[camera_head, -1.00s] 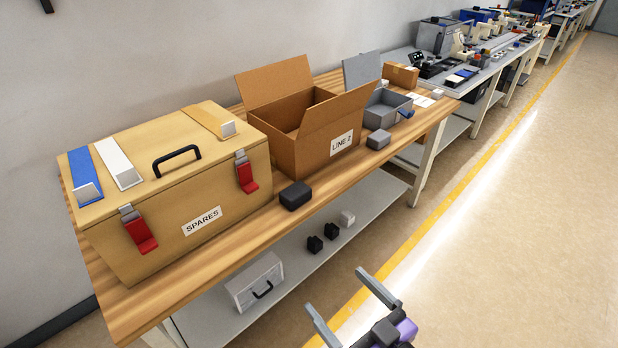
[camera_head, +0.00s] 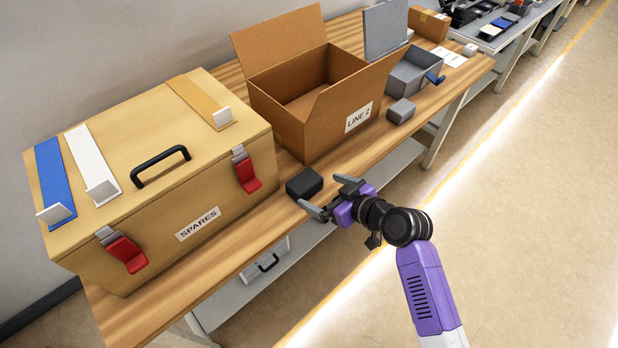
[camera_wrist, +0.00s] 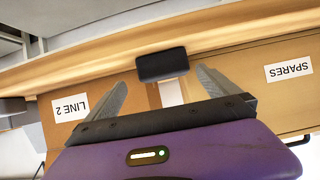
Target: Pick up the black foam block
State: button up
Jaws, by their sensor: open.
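The black foam block (camera_head: 304,183) lies on the wooden bench top near its front edge, between the SPARES chest and the LINE 2 carton. In the wrist view the block (camera_wrist: 162,64) shows just beyond the fingertips, roughly centred between them. My gripper (camera_head: 329,196) is open, with its two grey fingers pointing at the block from the bench's front edge. The gripper also shows in the wrist view (camera_wrist: 160,84), with nothing held between its fingers. I cannot tell whether either finger touches the block.
The tan SPARES chest (camera_head: 150,235) with red latches stands left of the block. The open LINE 2 carton (camera_head: 325,137) stands behind it. A small grey block (camera_head: 401,111) and an open grey box (camera_head: 412,82) sit further right. The bench's lower shelf holds a white case (camera_head: 258,268).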

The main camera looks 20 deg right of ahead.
aim_at(305, 184)
jog(key=shift+x, duration=1.2)
jog(key=x, duration=0.2)
jog(key=p+x, duration=0.1)
jog(key=x, duration=0.1)
jog(key=shift+a+r, duration=0.25)
jog(key=shift+a, duration=0.1)
jog(key=shift+w+a+f, duration=0.2)
jog(key=shift+w+f, duration=0.15)
jog(key=shift+w, duration=0.2)
jog(key=c, duration=1.3)
jog(key=shift+o, duration=0.2)
jog(key=shift+d+r, duration=0.1)
